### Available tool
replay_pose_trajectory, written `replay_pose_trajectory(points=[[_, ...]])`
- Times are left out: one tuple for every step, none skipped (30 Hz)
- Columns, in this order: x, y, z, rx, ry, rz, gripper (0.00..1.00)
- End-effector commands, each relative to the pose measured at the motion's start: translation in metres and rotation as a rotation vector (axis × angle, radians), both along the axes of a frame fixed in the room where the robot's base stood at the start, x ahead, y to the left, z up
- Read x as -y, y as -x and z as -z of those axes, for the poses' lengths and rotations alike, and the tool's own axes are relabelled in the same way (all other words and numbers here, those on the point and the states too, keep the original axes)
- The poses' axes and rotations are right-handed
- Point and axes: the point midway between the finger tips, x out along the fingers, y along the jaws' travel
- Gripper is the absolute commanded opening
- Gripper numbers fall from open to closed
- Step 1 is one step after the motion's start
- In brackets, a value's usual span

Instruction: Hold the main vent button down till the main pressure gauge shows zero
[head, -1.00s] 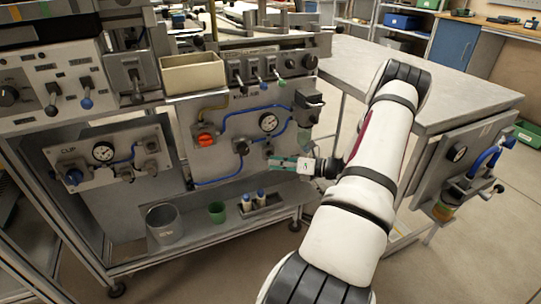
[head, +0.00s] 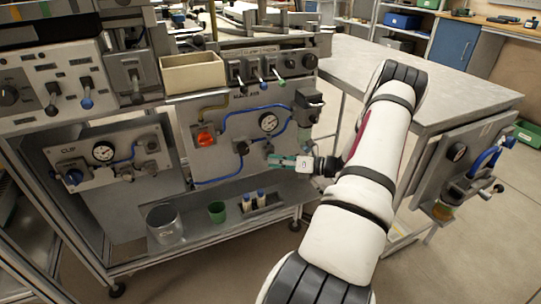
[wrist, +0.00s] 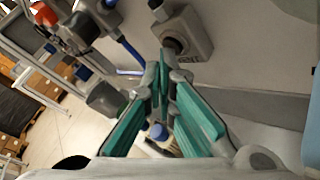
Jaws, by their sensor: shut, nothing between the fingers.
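The grey main panel in the head view carries a round white gauge (head: 268,122); its needle is too small to read. My gripper (head: 269,160) is in front of the panel, below the gauge. Its green fingers are shut with nothing between them. In the wrist view the fingertips (wrist: 161,62) are close to a dark round button (wrist: 171,46) on a grey block (wrist: 188,34). I cannot tell whether they touch it or whether it is pressed. In the head view my gripper mostly hides this spot.
A red-orange knob (head: 205,138) and a black knob (head: 241,147) are left of my gripper, with blue tubing (head: 222,179) nearby. A shelf below holds a grey can (head: 164,224), a green cup (head: 217,211) and small bottles. A second panel with a gauge (head: 103,152) is at left.

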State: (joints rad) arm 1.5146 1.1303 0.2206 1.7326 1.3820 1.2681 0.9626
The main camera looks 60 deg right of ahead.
Motion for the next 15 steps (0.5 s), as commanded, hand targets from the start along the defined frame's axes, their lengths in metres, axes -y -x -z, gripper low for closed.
replay_pose_trajectory(points=[[0.0003, -0.0009, -0.0001, 0.000, 0.000, 0.000, 0.00], [0.0005, -0.0012, -0.0002, 0.000, 0.000, 0.000, 0.00], [0.0006, -0.0016, -0.0002, 0.000, 0.000, 0.000, 0.00], [0.0008, -0.0020, -0.0002, 0.000, 0.000, 0.000, 0.00], [0.0011, -0.0024, -0.0002, 0.000, 0.000, 0.000, 0.00], [0.0013, -0.0029, -0.0003, 0.000, 0.000, 0.000, 0.00], [0.0016, -0.0033, -0.0003, 0.001, 0.000, 0.001, 0.00], [0.0018, -0.0037, -0.0004, 0.001, 0.000, 0.001, 0.00], [0.0021, -0.0043, -0.0005, 0.001, 0.000, 0.001, 0.00], [0.0023, -0.0048, -0.0006, 0.001, 0.000, 0.001, 0.00], [0.0026, -0.0053, -0.0007, 0.001, 0.000, 0.001, 0.00], [0.0029, -0.0060, -0.0008, 0.001, 0.000, 0.001, 0.00], [0.0032, -0.0065, -0.0009, 0.001, 0.000, 0.001, 0.00], [0.0034, -0.0070, -0.0011, 0.001, 0.000, 0.001, 0.00], [0.0036, -0.0076, -0.0012, 0.002, 0.000, 0.001, 0.00]])
